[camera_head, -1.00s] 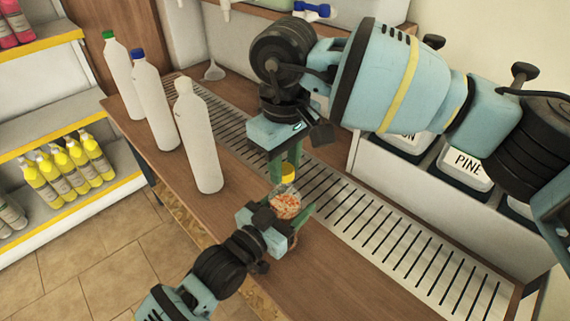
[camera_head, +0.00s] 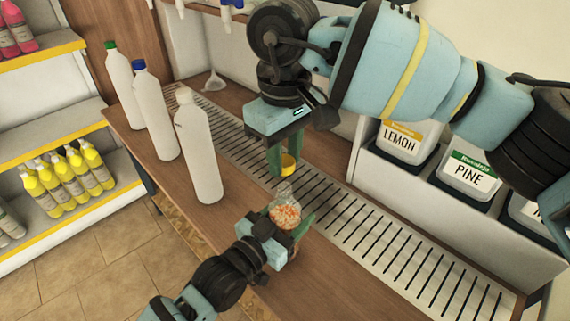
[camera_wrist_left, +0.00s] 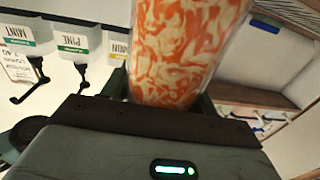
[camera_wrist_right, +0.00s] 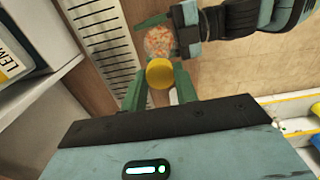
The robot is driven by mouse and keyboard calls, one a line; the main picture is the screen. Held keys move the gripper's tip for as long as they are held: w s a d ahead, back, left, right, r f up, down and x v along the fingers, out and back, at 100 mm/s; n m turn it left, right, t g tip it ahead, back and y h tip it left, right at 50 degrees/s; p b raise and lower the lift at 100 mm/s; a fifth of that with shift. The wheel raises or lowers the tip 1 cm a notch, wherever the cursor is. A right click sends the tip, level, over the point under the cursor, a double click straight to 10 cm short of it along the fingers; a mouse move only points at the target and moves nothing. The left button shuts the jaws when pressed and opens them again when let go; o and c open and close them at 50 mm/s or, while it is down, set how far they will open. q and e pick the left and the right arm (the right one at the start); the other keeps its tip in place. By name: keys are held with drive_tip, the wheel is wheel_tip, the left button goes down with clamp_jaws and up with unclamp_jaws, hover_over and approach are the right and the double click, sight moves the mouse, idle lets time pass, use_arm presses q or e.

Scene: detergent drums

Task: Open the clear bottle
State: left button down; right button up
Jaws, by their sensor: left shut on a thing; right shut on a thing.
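The clear bottle (camera_head: 285,214) has an orange-and-white patterned body and stands over the wooden counter. It fills the middle of the left wrist view (camera_wrist_left: 182,55). My left gripper (camera_head: 288,226) is shut around its body, with the fingers on either side. The yellow cap (camera_head: 289,164) is apart from the bottle, a little above its bare, narrow neck. My right gripper (camera_head: 286,163) points down and is shut on the cap. In the right wrist view the cap (camera_wrist_right: 160,73) sits between the green fingers, with the bottle (camera_wrist_right: 158,42) beyond it. The far side of the bottle is hidden.
Three white bottles (camera_head: 200,150) with green, blue and white caps stand along the counter (camera_head: 235,215) at left. A slotted metal drain (camera_head: 400,250) runs behind. A funnel (camera_head: 214,82) lies at the back. Detergent drums (camera_head: 470,172) stand at right.

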use_arm(q)
drive_tip(key=shift+c, duration=1.8)
unclamp_jaws()
drive_tip(key=v, duration=1.2)
